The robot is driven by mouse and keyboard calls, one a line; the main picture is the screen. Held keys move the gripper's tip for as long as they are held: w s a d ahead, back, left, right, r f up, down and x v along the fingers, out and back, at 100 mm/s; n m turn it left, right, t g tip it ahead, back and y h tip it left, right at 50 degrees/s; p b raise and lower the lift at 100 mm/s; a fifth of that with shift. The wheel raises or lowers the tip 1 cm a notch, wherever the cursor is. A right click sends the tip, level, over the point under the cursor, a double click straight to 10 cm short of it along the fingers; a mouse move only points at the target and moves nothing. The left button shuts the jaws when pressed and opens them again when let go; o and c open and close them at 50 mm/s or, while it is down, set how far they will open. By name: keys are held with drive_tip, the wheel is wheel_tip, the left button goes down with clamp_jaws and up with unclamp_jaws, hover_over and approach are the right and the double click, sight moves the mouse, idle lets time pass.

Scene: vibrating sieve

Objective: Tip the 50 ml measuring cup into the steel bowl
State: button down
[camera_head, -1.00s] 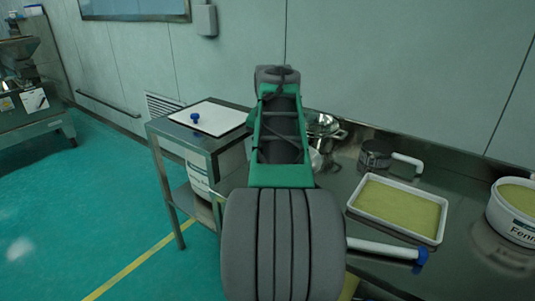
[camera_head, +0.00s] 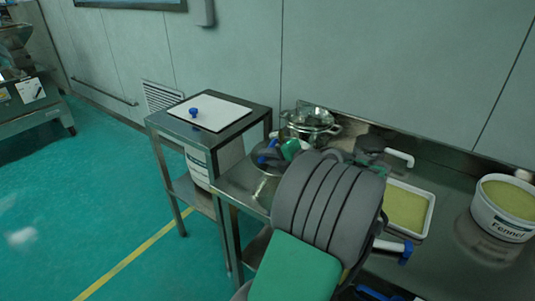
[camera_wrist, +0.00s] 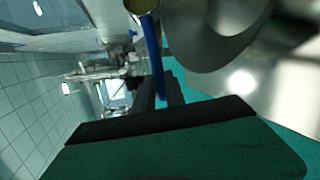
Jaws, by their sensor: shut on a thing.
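My gripper (camera_wrist: 158,98) is shut on the blue handle (camera_wrist: 154,55) of a small measuring cup (camera_wrist: 141,6), which shows at the top edge of the wrist view with yellowish content inside. The cup is cut off by the frame, so its full tilt cannot be told. A large shiny curved steel surface, apparently the steel bowl (camera_wrist: 215,40), lies just right of the cup in the wrist view. In the head view my gripper (camera_head: 280,154) is over the near left end of the steel counter, and my arm hides much of the bowl and cup.
A lidded steel pot (camera_head: 310,122) stands behind the gripper. A white tray of yellow-green powder (camera_head: 432,212) and a Fennel tub (camera_head: 503,218) stand to the right. A side table (camera_head: 240,117) with a white board (camera_head: 210,111) is left. A blue-ended white handle (camera_head: 406,250) lies near my arm.

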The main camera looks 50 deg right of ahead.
drive_tip(key=f+t+b, duration=0.1)
drive_tip(key=b, duration=0.2)
drive_tip(key=shift+s, duration=0.15)
drive_tip(key=shift+f+t+b, duration=0.1)
drive_tip(key=shift+t+b, duration=0.2)
drive_tip(key=shift+b, duration=0.35)
drive_tip(key=t+b, duration=0.1)
drive_tip(key=b, duration=0.1)
drive_tip(key=shift+s+f+m+b, duration=0.1)
drive_tip(key=shift+s+m+b, duration=0.05)
drive_tip(key=shift+m+b, duration=0.2)
drive_tip(key=shift+b, duration=0.4)
drive_tip(key=shift+t+b, duration=0.4)
drive_tip(key=shift+b, duration=0.15)
drive_tip(key=shift+r, duration=0.2)
